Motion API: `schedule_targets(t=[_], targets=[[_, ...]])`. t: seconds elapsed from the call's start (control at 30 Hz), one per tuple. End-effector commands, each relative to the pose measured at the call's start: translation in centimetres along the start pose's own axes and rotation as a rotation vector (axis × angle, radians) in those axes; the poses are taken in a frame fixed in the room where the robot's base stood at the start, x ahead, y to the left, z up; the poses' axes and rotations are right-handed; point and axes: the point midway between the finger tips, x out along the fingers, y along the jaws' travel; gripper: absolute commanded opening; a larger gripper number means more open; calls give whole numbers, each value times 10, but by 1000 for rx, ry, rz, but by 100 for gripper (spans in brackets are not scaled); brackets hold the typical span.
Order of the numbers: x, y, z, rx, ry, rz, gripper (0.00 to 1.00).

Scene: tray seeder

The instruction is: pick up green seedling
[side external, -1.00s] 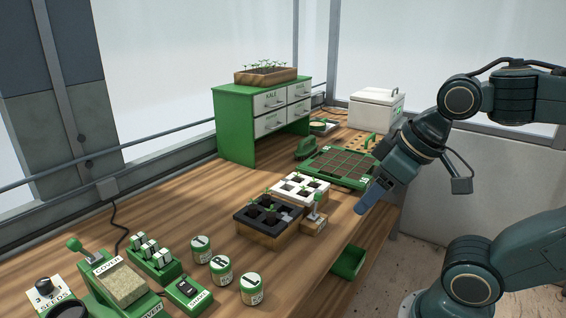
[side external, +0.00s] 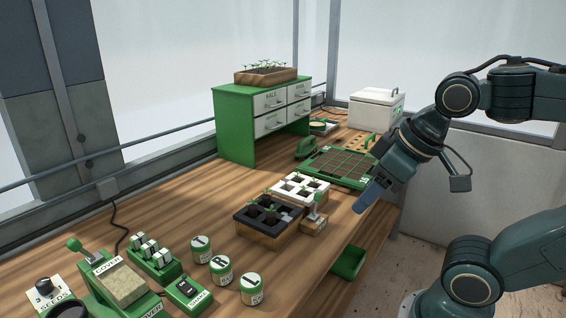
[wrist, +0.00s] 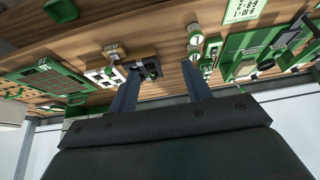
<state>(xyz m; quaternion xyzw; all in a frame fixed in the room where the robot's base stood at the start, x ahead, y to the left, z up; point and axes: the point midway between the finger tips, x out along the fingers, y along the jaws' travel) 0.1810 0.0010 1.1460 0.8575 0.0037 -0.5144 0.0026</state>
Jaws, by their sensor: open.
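Small green seedlings (side external: 269,207) stand in a black tray (side external: 251,222) on a wooden block near the middle of the bench. More seedlings grow in the white tray (side external: 319,195) just behind it. The black tray (wrist: 147,73) and white tray (wrist: 103,75) also show in the wrist view, the black one beyond my fingers. My gripper (side external: 362,207) is right of the trays, over the bench's right edge. In the wrist view my gripper (wrist: 160,85) has its two fingers spread wide with nothing between them.
A small wooden stand (side external: 314,226) sits at the trays' right. A green gridded tray (side external: 343,166) lies behind. Labelled jars (side external: 221,270) and green devices fill the front. A green drawer cabinet (side external: 236,130) stands at the back left, bearing a wooden planter (side external: 266,77). Bare bench lies left of the trays.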

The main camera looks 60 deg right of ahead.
Motion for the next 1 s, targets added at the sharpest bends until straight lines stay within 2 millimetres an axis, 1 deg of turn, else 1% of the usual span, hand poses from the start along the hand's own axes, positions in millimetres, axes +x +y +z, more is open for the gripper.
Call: schedule_targets(t=[0.17,0.27,0.57,0.77,1.0], targets=[[-2,-4,-18,-40,-16,-19,49],[-3,-7,-36,-82,-28,-40,49],[1,-11,-105,-251,-69,-122,49],[12,-5,-148,-369,-90,-181,49],[34,12,-194,-512,-106,-252,49]])
